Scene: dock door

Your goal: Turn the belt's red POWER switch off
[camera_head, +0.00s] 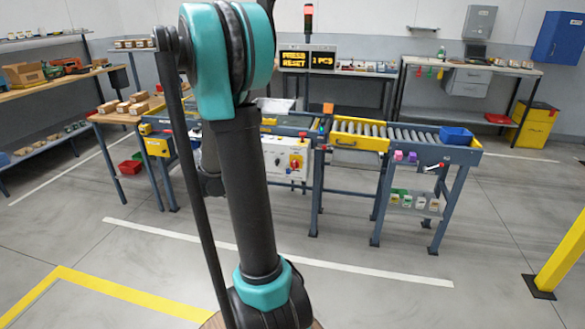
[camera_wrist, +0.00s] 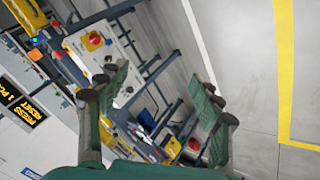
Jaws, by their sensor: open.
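The red POWER switch (camera_head: 296,161) looks like a red knob on a yellow plate, on a white control box (camera_head: 282,170) under the belt. In the wrist view the red knob on its yellow plate (camera_wrist: 95,40) is at the upper left, turned on its side by the camera angle. My gripper (camera_wrist: 160,84) is open, with nothing between its two dark green fingers, and stands apart from the control box. The knob lies outside the fingers, toward the upper left. In the head view my arm hides most of the gripper. The switch's label is too small to read.
The roller conveyor (camera_head: 385,135) runs right, with a blue bin (camera_head: 455,136) on its end. A work table (camera_head: 118,117) with boxes stands left. A yellow post (camera_head: 560,250) is at the right. The floor before the conveyor is clear.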

